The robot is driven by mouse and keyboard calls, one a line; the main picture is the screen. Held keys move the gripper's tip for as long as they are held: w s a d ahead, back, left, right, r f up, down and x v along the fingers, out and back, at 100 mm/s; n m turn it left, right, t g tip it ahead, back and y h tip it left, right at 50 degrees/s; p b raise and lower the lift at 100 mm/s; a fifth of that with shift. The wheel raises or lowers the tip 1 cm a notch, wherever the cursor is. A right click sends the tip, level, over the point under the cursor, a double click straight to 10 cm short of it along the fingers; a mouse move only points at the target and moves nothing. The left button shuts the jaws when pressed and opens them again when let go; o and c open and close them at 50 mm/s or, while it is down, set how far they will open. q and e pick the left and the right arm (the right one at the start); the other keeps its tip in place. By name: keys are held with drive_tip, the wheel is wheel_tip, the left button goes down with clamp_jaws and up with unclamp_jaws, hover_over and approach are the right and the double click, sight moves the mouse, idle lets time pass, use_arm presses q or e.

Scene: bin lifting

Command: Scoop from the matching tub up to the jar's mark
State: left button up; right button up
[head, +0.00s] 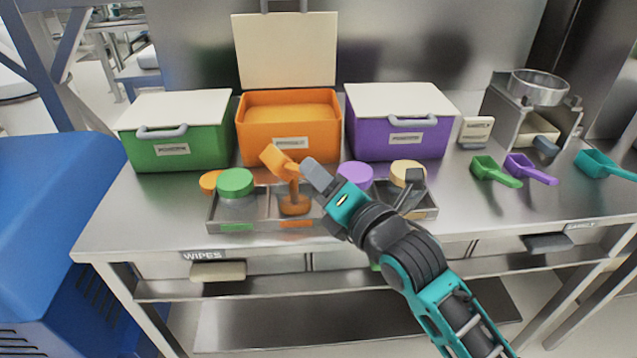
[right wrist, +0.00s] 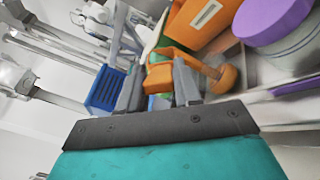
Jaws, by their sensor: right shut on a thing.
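My right gripper (head: 309,178) is shut on an orange scoop (head: 279,160), held tilted above the tray. It also shows between the fingers in the right wrist view (right wrist: 160,76). A narrow orange column (head: 293,188) runs from below the scoop to orange matter in a jar (head: 294,206) in the tray's middle. The jar's clear wall and mark cannot be made out. The orange tub (head: 264,145) stands open behind, with orange powder inside. The green tub (head: 184,143) and purple tub (head: 404,142) are closed. My left gripper is not in view.
The metal tray (head: 214,214) also holds jars with green (head: 235,182), purple (head: 355,174) and yellow (head: 407,173) lids. An orange lid (head: 208,182) lies behind its left end. Green (head: 495,172), purple (head: 530,170) and teal (head: 603,165) scoops lie right, near a metal stand (head: 538,88).

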drive_tip(key=shift+w+d+f+m+b, duration=0.1)
drive_tip(key=shift+f+m+b, duration=0.25)
drive_tip(key=shift+m, duration=0.45)
drive_tip(key=shift+d+r+m, duration=0.1)
drive_tip(key=shift+r+m, duration=0.05)
drive_tip(key=shift+m, duration=0.25)
drive_tip(key=m, duration=0.1)
drive_tip(key=p, duration=0.1)
drive_tip(key=m, duration=0.1)
drive_tip(key=shift+w+d+f+m, duration=0.15)
drive_tip(key=shift+d+f+m, duration=0.1)
drive_tip(key=shift+f+m, duration=0.1)
drive_tip(key=shift+r+n+p, duration=0.5)
drive_tip(key=shift+n+p, duration=0.25)
drive_tip(key=shift+r+n+p, duration=0.15)
drive_tip(key=shift+n+p, duration=0.15)
drive_tip(key=shift+n, duration=0.1)
